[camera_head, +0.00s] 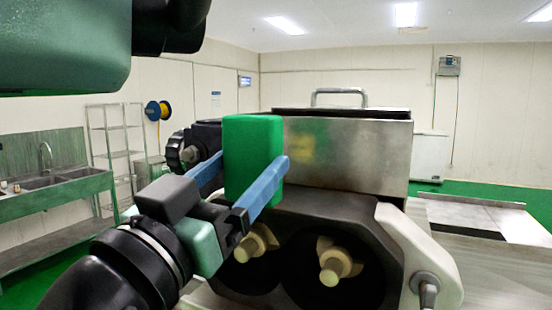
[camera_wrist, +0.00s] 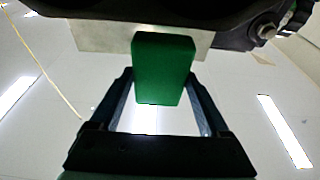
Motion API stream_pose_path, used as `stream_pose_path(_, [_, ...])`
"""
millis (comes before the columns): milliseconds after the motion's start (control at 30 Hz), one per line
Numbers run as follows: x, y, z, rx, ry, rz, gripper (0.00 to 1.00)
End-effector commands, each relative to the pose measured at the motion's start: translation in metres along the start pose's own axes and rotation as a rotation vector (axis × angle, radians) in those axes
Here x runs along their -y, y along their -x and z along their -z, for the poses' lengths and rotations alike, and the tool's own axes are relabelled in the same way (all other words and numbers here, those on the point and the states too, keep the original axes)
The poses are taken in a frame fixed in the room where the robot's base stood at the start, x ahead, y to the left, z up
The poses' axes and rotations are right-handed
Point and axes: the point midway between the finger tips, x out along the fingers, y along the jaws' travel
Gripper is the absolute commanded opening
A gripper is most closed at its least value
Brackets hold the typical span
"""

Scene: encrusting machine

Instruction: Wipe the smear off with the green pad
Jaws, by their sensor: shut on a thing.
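My gripper (camera_head: 245,183) has blue fingers and is shut on the green pad (camera_head: 253,150), a tall upright block. The pad is in front of the left part of the steel hopper box (camera_head: 360,160) of the machine. A yellowish smear (camera_head: 299,147) shows on the steel face just right of the pad. I cannot tell whether the pad touches the steel. In the wrist view the green pad (camera_wrist: 164,68) stands between the two fingers (camera_wrist: 160,105), and the smear is not visible there.
Below the steel face is the dark machine front with two pale augers (camera_head: 338,262). A white lever arm (camera_head: 425,255) stands at its right. A black knob (camera_head: 178,152) is at the left. A sink bench (camera_head: 55,190) and wire shelf (camera_head: 110,130) stand far left.

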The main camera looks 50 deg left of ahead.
Motion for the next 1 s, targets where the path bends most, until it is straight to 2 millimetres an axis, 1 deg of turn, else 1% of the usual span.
stream_pose_path(167, [-0.001, -0.013, -0.004, 0.000, 0.002, -0.003, 0.35])
stream_pose_path(400, [-0.001, -0.039, -0.013, 0.001, 0.002, -0.003, 0.35])
stream_pose_path(600, [-0.001, -0.056, -0.017, -0.001, 0.000, -0.002, 0.35])
stream_pose_path(800, [-0.001, -0.063, -0.019, -0.001, 0.000, -0.001, 0.35])
stream_pose_path(1000, [-0.001, -0.064, -0.020, -0.001, -0.001, -0.001, 0.35])
